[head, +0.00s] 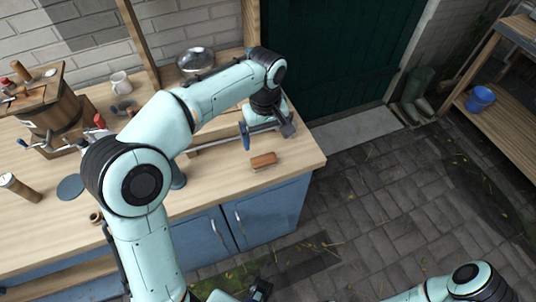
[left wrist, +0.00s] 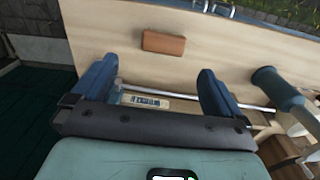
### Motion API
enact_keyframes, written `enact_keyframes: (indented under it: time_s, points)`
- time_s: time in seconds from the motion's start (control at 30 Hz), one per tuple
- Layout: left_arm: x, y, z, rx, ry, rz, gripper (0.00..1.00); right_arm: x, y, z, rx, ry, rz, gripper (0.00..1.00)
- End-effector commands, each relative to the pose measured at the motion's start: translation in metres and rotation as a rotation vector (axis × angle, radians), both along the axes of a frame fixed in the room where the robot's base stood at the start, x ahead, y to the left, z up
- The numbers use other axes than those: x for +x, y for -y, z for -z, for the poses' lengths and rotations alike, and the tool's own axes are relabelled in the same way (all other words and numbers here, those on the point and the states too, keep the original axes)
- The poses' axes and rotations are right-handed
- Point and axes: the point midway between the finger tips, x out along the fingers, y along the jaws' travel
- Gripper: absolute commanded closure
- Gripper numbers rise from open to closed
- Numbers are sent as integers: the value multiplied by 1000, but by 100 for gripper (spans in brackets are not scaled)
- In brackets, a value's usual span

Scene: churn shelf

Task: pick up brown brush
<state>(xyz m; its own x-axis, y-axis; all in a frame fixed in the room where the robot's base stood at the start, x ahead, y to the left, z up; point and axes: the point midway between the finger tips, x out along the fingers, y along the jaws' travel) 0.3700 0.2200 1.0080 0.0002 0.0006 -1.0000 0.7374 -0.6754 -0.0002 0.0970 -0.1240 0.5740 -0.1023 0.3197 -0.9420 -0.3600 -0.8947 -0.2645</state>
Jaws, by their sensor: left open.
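The brown brush (head: 263,160) is a small reddish-brown block lying on the wooden worktop near its right end. It also shows in the left wrist view (left wrist: 163,42), beyond the fingertips and roughly centred between them. My left gripper (head: 267,132) is open with nothing between its blue fingers, over the worktop just behind the brush. In the left wrist view my left gripper (left wrist: 158,68) shows both fingers apart, not touching the brush. My right arm shows at the bottom of the head view; a dark part at the bottom edge may be its gripper, but its jaws are unclear.
A metal rod (left wrist: 145,90) and a small labelled plate (left wrist: 145,101) lie behind the brush. A blue flared object (left wrist: 277,88) stands to one side. A wooden churn (head: 55,115), a white mug (head: 121,84) and a metal bowl (head: 195,60) stand farther left.

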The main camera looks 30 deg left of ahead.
Motion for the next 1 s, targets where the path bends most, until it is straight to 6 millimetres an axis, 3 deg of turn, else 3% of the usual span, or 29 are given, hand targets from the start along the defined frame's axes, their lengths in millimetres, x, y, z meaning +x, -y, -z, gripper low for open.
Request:
enact_keyframes:
  time_s: [0.1, 0.23, 0.47, 0.8, 1.0]
  points:
    - [-1, -1, 28, 1, -6, -1, 0, -3, 0, 7, 0, -4, 1, 28]
    - [-1, -1, 50, 0, -5, 0, 0, -4, 0, 10, 0, -6, 0, 28]
    - [-1, -1, 67, 0, -4, 0, 0, -5, 0, 12, 0, -6, 0, 28]
    - [0, -7, 112, 0, -4, 0, 0, -6, 0, 17, 0, -7, 1, 28]
    - [0, -7, 116, 0, -1, 0, 0, -6, 0, 17, 0, -7, 0, 28]
